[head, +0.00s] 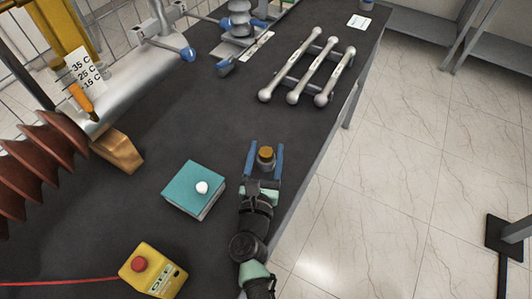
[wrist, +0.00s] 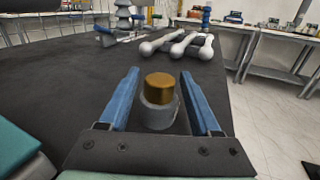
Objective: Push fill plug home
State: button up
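The fill plug is a brass-coloured cylinder (head: 266,153) standing in a grey round collar near the right edge of the dark bench. In the wrist view the plug (wrist: 159,88) sits upright in the grey collar (wrist: 158,115), part of it showing above the rim. My gripper (head: 266,148) is open, with its two blue fingers on either side of the plug. In the wrist view there is a gap between each finger and the plug, so neither appears to touch it. How deep the plug sits inside the collar is hidden.
A teal box with a white knob (head: 194,188) lies left of my gripper. A yellow box with a red button (head: 153,270) is at the front. A silver three-bar rack (head: 311,68) stands beyond the plug. The bench edge is close on the right.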

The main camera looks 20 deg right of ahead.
grip_shut()
